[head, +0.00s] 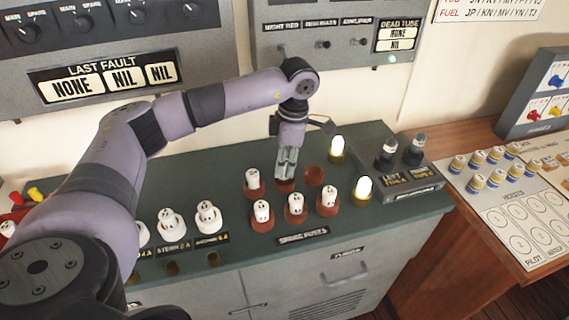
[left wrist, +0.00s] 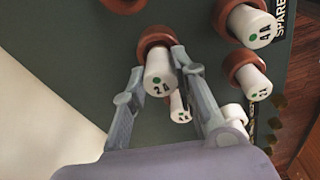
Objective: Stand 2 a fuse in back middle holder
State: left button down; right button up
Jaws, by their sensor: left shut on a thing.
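My left gripper (head: 287,172) points down over the back middle red holder (head: 286,186) of the spare-fuse group. In the left wrist view its fingers (left wrist: 158,62) are shut on a white 2 A fuse (left wrist: 159,80) with a green dot. This fuse lines up with the red back middle holder (left wrist: 152,34), its far end at or in the cup; I cannot tell if it is fully seated. The back right holder (head: 314,175) is empty. The back left holder carries a white fuse (head: 253,178). My right gripper is out of view.
White fuses stand in the front holders: left (head: 262,211), middle (head: 295,203) and right (head: 329,199). More white fuses (head: 208,215) are to the left.

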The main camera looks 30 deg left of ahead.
pick_arm(q)
jog(key=shift+f, duration=1.05)
jog(key=c, duration=1.3)
grip_release()
jog(key=shift+r, duration=0.15)
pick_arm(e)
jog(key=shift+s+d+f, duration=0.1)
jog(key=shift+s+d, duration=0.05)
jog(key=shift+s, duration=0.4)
